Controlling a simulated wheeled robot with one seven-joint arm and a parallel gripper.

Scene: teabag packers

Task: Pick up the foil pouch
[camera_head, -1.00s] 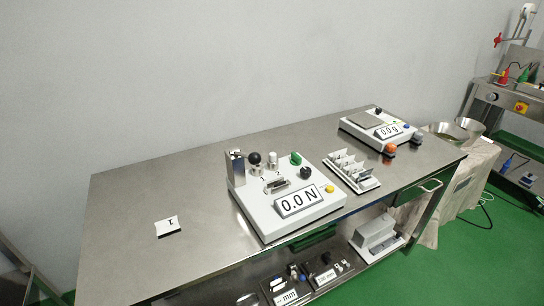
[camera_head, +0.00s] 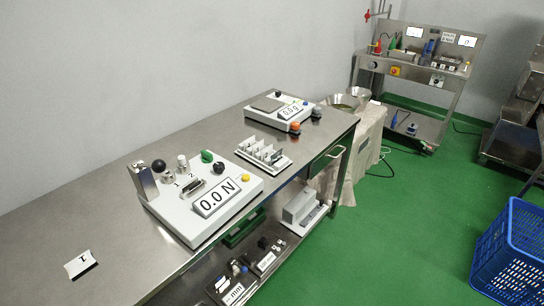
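A small, pale, flat piece with a dark mark (camera_head: 80,263) lies at the near left of the steel table (camera_head: 110,195). It may be the foil pouch, but I cannot tell for sure. A white rack (camera_head: 263,155) with several upright dividers stands on the table, and a dark flat item shows between its slots at the right end. My gripper is not in view.
A white force tester (camera_head: 195,222) reading 0.0 N and a white scale (camera_head: 272,117) stand on the table. A lower shelf holds more devices. A blue crate (camera_head: 510,250) is on the green floor (camera_head: 400,225) at right. A steel bench (camera_head: 425,75) stands behind.

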